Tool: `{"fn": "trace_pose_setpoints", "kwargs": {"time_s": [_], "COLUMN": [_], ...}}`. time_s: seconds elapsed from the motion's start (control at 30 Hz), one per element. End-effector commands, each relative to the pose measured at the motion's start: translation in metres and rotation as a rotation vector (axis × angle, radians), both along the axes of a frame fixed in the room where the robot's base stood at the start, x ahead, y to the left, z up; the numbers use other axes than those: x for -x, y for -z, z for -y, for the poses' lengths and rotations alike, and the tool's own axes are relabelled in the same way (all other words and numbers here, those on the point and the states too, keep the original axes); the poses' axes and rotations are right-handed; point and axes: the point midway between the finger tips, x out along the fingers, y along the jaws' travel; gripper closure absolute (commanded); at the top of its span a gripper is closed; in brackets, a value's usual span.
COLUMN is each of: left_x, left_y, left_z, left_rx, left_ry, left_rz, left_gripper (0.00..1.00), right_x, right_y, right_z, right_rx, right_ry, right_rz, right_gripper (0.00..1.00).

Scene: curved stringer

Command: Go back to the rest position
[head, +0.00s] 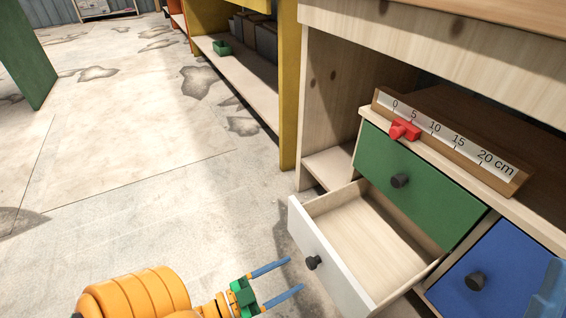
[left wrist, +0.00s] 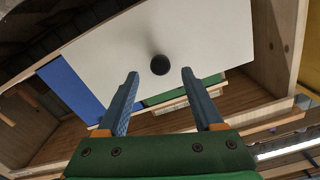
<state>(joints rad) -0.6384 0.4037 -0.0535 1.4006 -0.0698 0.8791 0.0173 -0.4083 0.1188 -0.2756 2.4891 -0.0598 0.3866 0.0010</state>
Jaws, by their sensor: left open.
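My left gripper (head: 295,274) comes in from the bottom of the head view. Its two blue fingers are apart and nothing is between them. It is just in front of the black knob (head: 313,262) of the white drawer (head: 328,268), which is pulled out and looks empty. In the left wrist view, the open fingers (left wrist: 160,73) point toward the white drawer front (left wrist: 200,35). The black knob (left wrist: 160,65) shows between the tips, seemingly a little beyond them.
A green drawer (head: 420,185) and a blue drawer (head: 495,262) look shut in the wooden cabinet. A ruler (head: 450,140) with a red slider (head: 404,130) lies above. A translucent blue shape (head: 548,292) at the right edge is unclear. Floor (head: 130,190) at left is clear.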

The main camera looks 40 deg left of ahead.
Motion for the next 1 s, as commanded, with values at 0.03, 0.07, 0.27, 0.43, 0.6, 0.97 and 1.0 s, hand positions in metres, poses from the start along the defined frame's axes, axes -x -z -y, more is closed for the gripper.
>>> {"fn": "trace_pose_setpoints", "kwargs": {"time_s": [0.03, 0.07, 0.27, 0.43, 0.6, 0.97, 1.0], "left_x": [0.009, 0.013, 0.022, 0.022, 0.021, -0.011, -0.006], "left_y": [0.0, 0.0, 0.0, 0.0, 0.0, 0.04, 0.041], "left_z": [-0.003, -0.005, -0.008, -0.008, -0.008, 0.009, 0.013], "left_rx": [0.0, 0.0, -0.001, -0.001, -0.001, -0.048, -0.052], "left_ry": [0.0, 0.0, 0.0, 0.0, -0.004, -0.299, -0.317], "left_rz": [-0.004, -0.004, 0.0, 0.0, -0.005, -0.722, -0.804], "left_gripper": [0.32, 0.32, 0.32, 0.32, 0.32, 0.32, 0.32], "right_x": [-0.006, -0.01, -0.018, -0.017, -0.019, -0.068, -0.056], "right_y": [0.003, 0.007, 0.015, 0.015, 0.016, 0.252, 0.277], "right_z": [-0.001, -0.001, -0.002, -0.002, -0.002, 0.015, 0.02], "right_rx": [0.009, 0.015, 0.029, 0.029, 0.031, 0.297, 0.322], "right_ry": [0.005, 0.006, 0.011, 0.011, 0.012, 0.095, 0.102], "right_rz": [-0.04, -0.062, -0.117, -0.115, -0.124, -1.268, -1.389], "right_gripper": [0.23, 0.23, 0.23, 0.23, 0.23, 0.23, 0.23]}}
